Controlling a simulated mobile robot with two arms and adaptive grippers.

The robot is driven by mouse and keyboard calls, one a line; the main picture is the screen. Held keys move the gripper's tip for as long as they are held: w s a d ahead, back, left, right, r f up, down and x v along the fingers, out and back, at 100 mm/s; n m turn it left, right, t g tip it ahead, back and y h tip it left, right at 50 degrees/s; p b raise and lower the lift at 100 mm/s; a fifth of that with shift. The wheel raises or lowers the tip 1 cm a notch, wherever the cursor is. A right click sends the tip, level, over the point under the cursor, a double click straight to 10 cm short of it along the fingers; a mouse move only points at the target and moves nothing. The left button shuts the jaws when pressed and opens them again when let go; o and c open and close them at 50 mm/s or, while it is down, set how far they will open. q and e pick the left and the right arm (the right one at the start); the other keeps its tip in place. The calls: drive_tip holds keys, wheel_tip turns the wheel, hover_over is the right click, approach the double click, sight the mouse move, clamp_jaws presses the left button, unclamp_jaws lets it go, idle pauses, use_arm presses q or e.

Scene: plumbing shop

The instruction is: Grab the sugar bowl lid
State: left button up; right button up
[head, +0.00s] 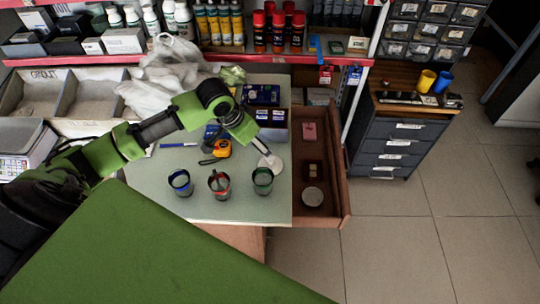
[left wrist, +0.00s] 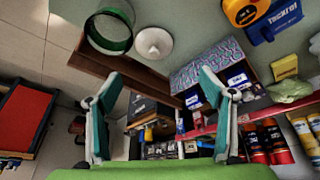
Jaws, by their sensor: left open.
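The white sugar bowl lid (head: 270,163), a round disc with a small knob, lies on the pale green tabletop (head: 210,212) near its right edge. In the left wrist view the lid (left wrist: 153,43) shows above and between my fingers, knob visible. My left gripper (head: 262,149) is just behind the lid in the head view, fingers spread and empty. In the left wrist view the gripper (left wrist: 165,88) is open with nothing between its fingers; I cannot tell its exact height over the table. The sugar bowl cannot be made out. My right gripper is not in view.
A green-rimmed glass (head: 262,181) stands close in front of the lid. Red-rimmed (head: 219,184) and blue-rimmed (head: 180,183) glasses stand left of it. An orange tape measure (head: 222,149) and dark boxes (head: 272,120) lie behind. An open drawer (head: 330,209) flanks the right edge.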

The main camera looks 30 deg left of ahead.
sight(271, 163)
use_arm(q)
drive_tip(key=x, duration=0.6)
drive_tip(key=shift+s+d+f, duration=0.1)
drive_tip(key=shift+s+d, duration=0.2)
drive_tip(key=shift+d, duration=0.05)
drive_tip(key=p+x, duration=0.1)
drive_tip(key=x, duration=0.1)
drive_tip(key=shift+d+f, duration=0.1)
drive_tip(key=shift+f, duration=0.2)
drive_tip(key=x, duration=0.3)
drive_tip(key=shift+f, duration=0.15)
drive_tip(key=shift+w+d+f, duration=0.1)
drive_tip(key=shift+w+f, duration=0.05)
drive_tip(key=shift+f, duration=0.15)
drive_tip(key=shift+c, duration=0.3)
drive_tip(key=c, duration=1.2)
drive_tip(key=shift+s, duration=0.2)
drive_tip(key=shift+c, duration=0.4)
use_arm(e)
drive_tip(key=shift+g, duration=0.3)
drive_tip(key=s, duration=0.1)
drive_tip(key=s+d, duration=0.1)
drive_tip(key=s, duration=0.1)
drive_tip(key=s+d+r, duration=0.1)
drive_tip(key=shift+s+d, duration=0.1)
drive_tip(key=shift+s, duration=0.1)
